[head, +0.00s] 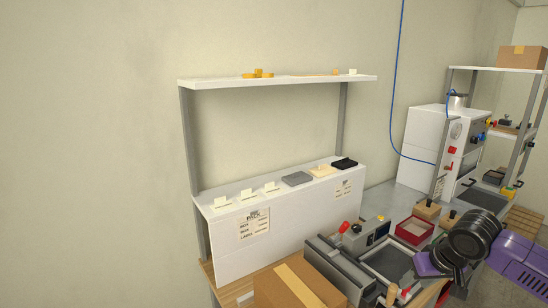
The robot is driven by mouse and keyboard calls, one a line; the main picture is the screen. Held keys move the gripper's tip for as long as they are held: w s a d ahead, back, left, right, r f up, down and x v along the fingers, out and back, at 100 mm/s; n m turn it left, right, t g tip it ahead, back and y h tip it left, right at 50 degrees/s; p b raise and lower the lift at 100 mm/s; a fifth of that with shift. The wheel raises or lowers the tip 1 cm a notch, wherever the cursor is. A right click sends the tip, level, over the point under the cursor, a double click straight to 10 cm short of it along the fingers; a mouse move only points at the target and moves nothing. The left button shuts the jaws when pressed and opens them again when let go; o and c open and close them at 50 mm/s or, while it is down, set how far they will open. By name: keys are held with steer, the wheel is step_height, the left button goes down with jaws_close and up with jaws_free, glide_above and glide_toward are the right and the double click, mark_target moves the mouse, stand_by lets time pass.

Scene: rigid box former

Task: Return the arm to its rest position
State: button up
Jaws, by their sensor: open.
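My arm shows at the lower right as black rounded joints (474,236) and purple links, folded close together. What appears to be my gripper (443,266) is at the left end of these parts, above the right side of the bench. It is open, with nothing seen in it. Its fingertips are small and partly hidden by the arm, so their exact spacing cannot be made out.
A grey machine with a dark bed (386,263), a red box (414,230) and a cardboard box (299,283) crowd the bench near my arm. A white cabinet (285,230) and shelf (285,81) stand behind. A metal rack with a carton (521,58) is at right.

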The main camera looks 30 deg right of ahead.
steer(key=s+a+f+n+t+y+b, duration=0.1)
steer(key=s+a+f+n+t+y, duration=0.15)
steer(key=s+a+f+n, duration=0.4)
steer(key=s+a+f+n+t+y+b, duration=0.15)
steer(key=s+a+f+n+t, duration=0.25)
steer(key=s+a, duration=0.5)
steer(key=s+a+r+m+t+b, duration=0.1)
steer(key=s+a+r, duration=0.1)
steer(key=a, duration=0.5)
steer(key=s+a+r+m+t+h+b, duration=0.1)
steer(key=s+a+r+m, duration=0.1)
steer(key=s+a, duration=0.3)
steer(key=s+a+r+m+t+h+b, duration=0.1)
steer(key=s+a+r+m+t, duration=0.1)
steer(key=a, duration=0.9)
steer(key=shift+s+a, duration=0.25)
steer(key=shift+s, duration=0.65)
